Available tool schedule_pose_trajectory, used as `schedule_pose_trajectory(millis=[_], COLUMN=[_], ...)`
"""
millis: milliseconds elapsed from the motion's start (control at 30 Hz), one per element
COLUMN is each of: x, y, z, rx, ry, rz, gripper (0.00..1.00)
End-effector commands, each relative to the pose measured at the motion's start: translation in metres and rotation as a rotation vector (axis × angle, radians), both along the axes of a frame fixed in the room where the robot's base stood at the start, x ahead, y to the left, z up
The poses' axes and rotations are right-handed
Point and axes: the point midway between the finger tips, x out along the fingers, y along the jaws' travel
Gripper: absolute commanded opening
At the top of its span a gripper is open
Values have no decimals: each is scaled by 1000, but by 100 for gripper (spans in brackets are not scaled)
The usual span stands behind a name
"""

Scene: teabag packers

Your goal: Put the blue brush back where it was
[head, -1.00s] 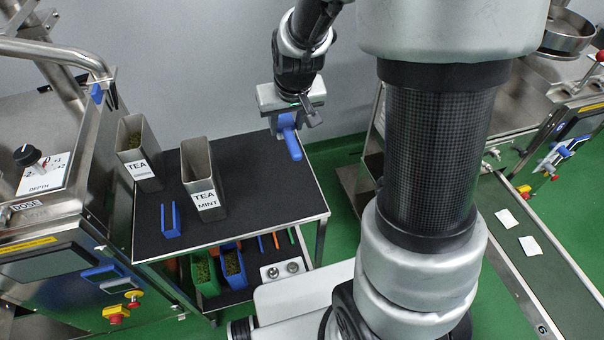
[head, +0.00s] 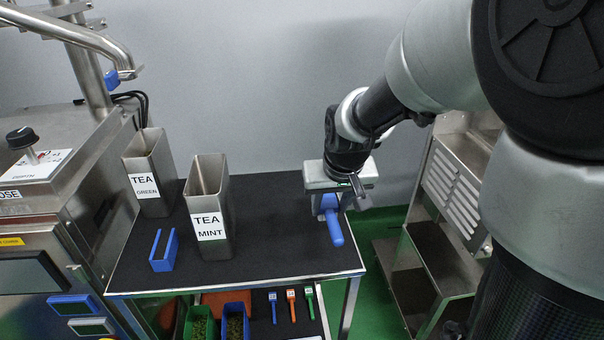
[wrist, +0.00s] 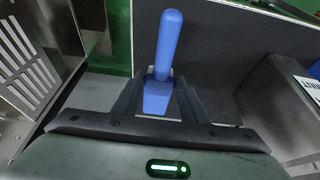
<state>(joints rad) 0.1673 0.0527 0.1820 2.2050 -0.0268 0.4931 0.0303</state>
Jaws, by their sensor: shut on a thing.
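The blue brush (head: 335,228) is in my gripper (head: 329,204), at the right back part of the black-topped table (head: 270,230). Its handle points toward the front. In the wrist view the blue brush (wrist: 168,45) shows between the two dark fingers of my gripper (wrist: 158,85), which is shut on it. I cannot tell whether the brush touches the table top. A small blue U-shaped holder (head: 163,258) stands empty on the table at the left front.
Metal tea bins marked MINT (head: 222,242) and GREEN (head: 157,205) stand on the table's left half. A lower shelf holds a green bin (head: 188,322), a blue bin (head: 247,325) and blue, orange and green-handled tools. A machine (head: 50,200) stands left. The table's middle is clear.

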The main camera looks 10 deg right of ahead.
Motion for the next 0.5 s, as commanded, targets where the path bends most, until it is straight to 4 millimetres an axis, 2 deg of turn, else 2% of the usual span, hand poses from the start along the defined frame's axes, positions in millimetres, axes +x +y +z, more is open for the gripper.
schedule_pose_trajectory(millis=[33,233,400,500], x=[-1,0,0,0], y=[0,0,0,0], z=[-10,-24,-50,-56], rx=[0,0,0,1], ry=[3,1,2,0], rz=[0,0,0,-1], gripper=[18,18,18,18])
